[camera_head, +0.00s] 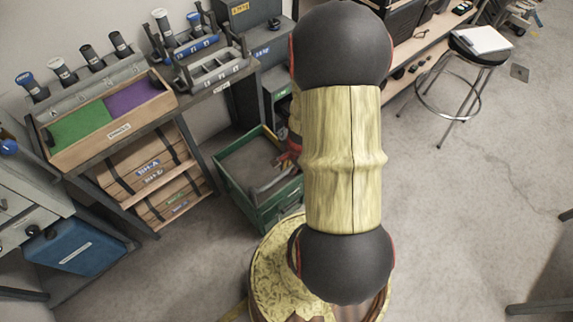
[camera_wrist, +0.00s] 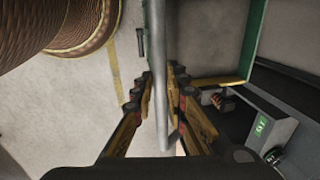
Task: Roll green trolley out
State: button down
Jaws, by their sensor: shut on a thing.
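The green trolley (camera_head: 280,198) is an open green box low on the floor, right of the wooden rack in the head view. Its far right part is hidden by my arm. In the wrist view, green edges of the trolley (camera_wrist: 254,45) frame a grey floor or tray area. My gripper (camera_wrist: 166,72) is shut on a grey bar (camera_wrist: 160,112), which appears to be the trolley's handle. The bar runs lengthwise between both fingers. In the head view my gripper is mostly hidden behind my arm.
A workbench (camera_head: 150,125) with tool holders and the wooden rack (camera_head: 155,180) stand left of the trolley. Grey cabinets (camera_head: 245,40) stand behind it. A stool (camera_head: 478,55) stands at the back right. The floor (camera_head: 460,200) on the right is clear.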

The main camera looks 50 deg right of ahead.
jog(key=c, duration=2)
grip_release()
jog(key=shift+c, duration=0.2)
jog(key=shift+r, duration=0.15)
notch_tip(320, 180, up, 12)
jog(key=s, duration=0.2)
jog(key=shift+a+f, duration=0.25)
jog(key=shift+a, duration=0.05)
jog(key=shift+s, duration=0.1)
